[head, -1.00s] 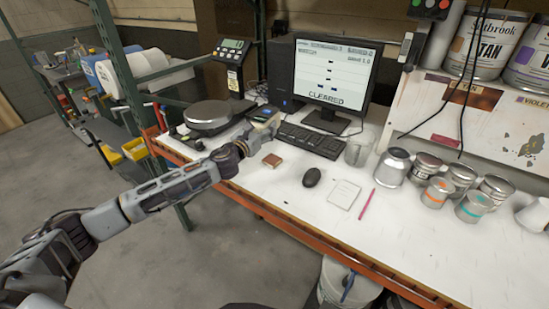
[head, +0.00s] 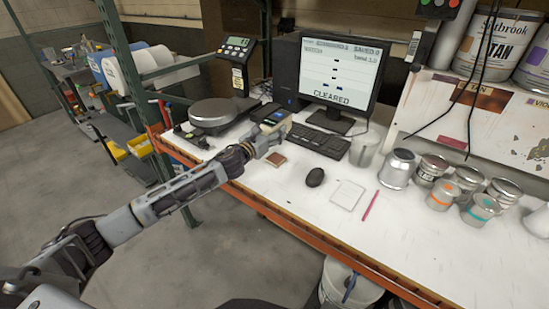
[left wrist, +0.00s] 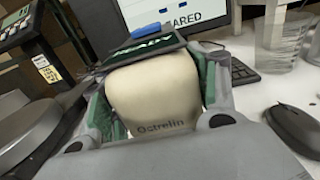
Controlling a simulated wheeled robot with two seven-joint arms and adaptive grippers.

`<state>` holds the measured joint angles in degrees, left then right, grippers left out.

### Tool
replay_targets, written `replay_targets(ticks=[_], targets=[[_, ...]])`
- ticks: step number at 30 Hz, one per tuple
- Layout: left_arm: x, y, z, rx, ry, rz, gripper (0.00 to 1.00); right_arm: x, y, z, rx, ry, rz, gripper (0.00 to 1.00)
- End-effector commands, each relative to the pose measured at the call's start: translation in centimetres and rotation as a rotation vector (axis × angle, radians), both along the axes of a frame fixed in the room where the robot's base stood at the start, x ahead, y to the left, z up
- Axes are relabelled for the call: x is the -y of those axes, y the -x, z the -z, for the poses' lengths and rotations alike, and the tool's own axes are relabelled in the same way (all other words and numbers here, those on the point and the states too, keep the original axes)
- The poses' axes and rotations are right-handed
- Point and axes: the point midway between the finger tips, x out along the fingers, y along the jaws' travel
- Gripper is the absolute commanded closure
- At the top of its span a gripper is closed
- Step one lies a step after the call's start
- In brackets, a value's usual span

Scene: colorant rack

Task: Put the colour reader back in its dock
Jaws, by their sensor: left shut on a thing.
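The colour reader (left wrist: 155,88) is a cream, rounded body marked "Octrelin", with a dark screen on its far end in the left wrist view. My left gripper (left wrist: 155,100) is shut on it, its green-padded fingers on both sides. In the head view the reader (head: 276,120) shows at the end of my left arm, above the bench's back part, in front of the keyboard's left end. A dark flat piece (head: 261,111) just behind and left of it may be the dock. I cannot tell whether the two touch. My right gripper is not in view.
A round-plate scale (head: 212,110) stands left of the reader, and a keyboard (head: 320,142) and monitor (head: 339,70) right and behind. A brown square (head: 276,158), mouse (head: 315,177) and glass beaker (head: 364,152) are close by. Several cans stand at the right.

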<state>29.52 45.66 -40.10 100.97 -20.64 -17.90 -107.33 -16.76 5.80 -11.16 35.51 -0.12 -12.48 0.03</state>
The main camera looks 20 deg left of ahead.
Motion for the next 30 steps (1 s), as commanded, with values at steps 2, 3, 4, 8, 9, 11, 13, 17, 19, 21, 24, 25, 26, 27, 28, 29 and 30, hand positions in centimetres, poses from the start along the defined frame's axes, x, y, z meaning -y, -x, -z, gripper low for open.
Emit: replay_targets(ticks=[2, 3, 4, 8, 9, 11, 13, 17, 19, 21, 24, 25, 26, 27, 28, 29, 30], targets=[[0.0, 0.0, 0.1, 0.003, 0.001, 0.001, 0.94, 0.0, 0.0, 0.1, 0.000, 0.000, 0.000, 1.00], [0.0, 0.0, 0.4, 0.003, 0.001, 0.001, 0.94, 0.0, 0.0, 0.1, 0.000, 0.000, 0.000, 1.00], [0.1, 0.0, 0.6, 0.003, 0.001, 0.001, 0.94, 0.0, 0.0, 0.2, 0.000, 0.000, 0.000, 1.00], [0.0, 0.0, 2.0, 0.001, 0.003, 0.000, 0.94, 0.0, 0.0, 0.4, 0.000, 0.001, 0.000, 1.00], [0.0, 0.0, 2.4, 0.000, 0.002, -0.001, 0.94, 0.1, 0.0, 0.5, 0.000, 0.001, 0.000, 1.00], [0.1, 0.0, 3.1, 0.001, 0.003, 0.001, 0.94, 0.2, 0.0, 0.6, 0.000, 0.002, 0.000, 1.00], [0.0, 0.0, 3.7, 0.001, 0.003, 0.000, 0.94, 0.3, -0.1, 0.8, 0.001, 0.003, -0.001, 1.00], [0.1, 0.0, 4.5, 0.003, 0.002, 0.001, 0.94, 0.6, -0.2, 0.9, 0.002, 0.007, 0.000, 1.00], [0.0, 0.0, 4.7, 0.004, 0.000, 0.000, 0.94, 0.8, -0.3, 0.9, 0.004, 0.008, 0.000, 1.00], [0.0, 0.0, 4.7, 0.004, 0.000, 0.000, 0.94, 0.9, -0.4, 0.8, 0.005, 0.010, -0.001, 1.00], [0.0, 0.0, 4.7, 0.004, 0.000, 0.000, 0.94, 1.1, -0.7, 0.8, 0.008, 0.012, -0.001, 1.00], [0.0, 0.0, 4.7, 0.004, 0.000, 0.000, 0.94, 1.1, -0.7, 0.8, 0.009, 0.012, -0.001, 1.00], [0.0, 0.0, 4.7, 0.004, 0.000, 0.000, 0.94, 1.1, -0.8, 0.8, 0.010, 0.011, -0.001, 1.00], [0.0, 0.0, 4.7, 0.004, 0.000, 0.000, 0.94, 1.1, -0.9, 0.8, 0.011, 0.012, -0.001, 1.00], [0.0, 0.0, 4.7, 0.004, 0.000, 0.000, 0.94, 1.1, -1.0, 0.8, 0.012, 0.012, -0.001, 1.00], [0.0, 0.0, 4.7, 0.004, 0.000, 0.000, 0.94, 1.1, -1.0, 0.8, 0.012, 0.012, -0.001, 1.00], [0.0, 0.0, 4.8, 0.003, 0.000, 0.000, 0.94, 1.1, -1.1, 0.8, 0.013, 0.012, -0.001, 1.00]])
